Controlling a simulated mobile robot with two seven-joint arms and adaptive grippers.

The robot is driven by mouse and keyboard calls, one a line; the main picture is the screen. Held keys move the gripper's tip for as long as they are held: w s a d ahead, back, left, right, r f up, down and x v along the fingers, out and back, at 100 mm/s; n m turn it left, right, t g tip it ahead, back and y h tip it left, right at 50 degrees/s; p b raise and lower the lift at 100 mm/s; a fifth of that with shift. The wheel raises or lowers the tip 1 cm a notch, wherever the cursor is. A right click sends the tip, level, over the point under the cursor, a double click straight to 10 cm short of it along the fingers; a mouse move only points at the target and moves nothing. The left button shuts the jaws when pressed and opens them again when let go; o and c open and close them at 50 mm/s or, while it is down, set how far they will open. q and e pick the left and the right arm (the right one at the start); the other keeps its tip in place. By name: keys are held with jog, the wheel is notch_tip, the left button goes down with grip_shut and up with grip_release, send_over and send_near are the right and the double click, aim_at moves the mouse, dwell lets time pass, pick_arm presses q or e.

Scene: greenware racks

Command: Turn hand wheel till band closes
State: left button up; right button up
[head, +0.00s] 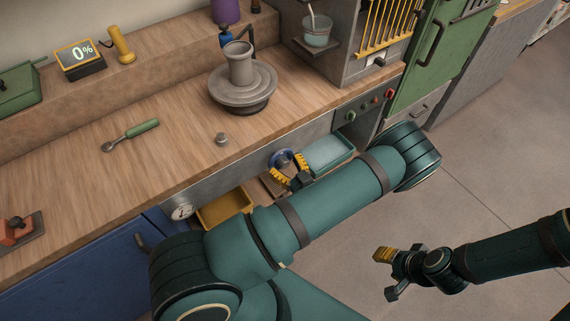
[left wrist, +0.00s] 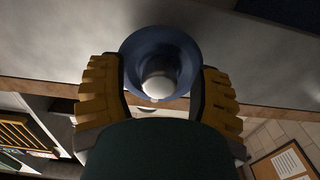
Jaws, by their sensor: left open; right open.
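The blue hand wheel (head: 279,157) is on the grey front panel below the bench top. In the left wrist view the wheel (left wrist: 160,48) is a blue disc with a pale rounded hub in the middle. My left gripper (head: 289,169) is open at the wheel, with one yellow-padded finger on either side of it. In the left wrist view the fingers flank the rim; I cannot tell whether they touch it. My right gripper (head: 388,275) is open and empty over the floor at the right. A display (head: 80,57) reads 0%. I cannot make out the band.
A grey vessel on a round wheel head (head: 243,85) stands on the bench. A green-handled tool (head: 130,135) and a small grey knob (head: 221,138) lie nearer the front. A yellow tray (head: 225,209) and a pale green-rimmed tray (head: 327,153) sit below the bench edge.

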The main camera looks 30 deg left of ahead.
pick_arm(q)
grip_shut()
jog(key=shift+m, duration=0.3)
jog(key=m, duration=0.4)
jog(key=shift+s+a+m+b, duration=0.1)
jog(key=shift+m+b, duration=0.2)
jog(key=m, duration=0.4)
jog(key=shift+s+r, duration=0.1)
jog(key=m, duration=0.4)
jog(key=shift+r, duration=0.1)
jog(key=m, duration=0.4)
jog(key=shift+r+m+p, duration=0.1)
jog(key=shift+m+p, duration=0.2)
jog(key=m, duration=0.4)
jog(key=shift+r, duration=0.1)
jog(key=shift+m+p, duration=0.35)
jog(key=shift+m, duration=1.85)
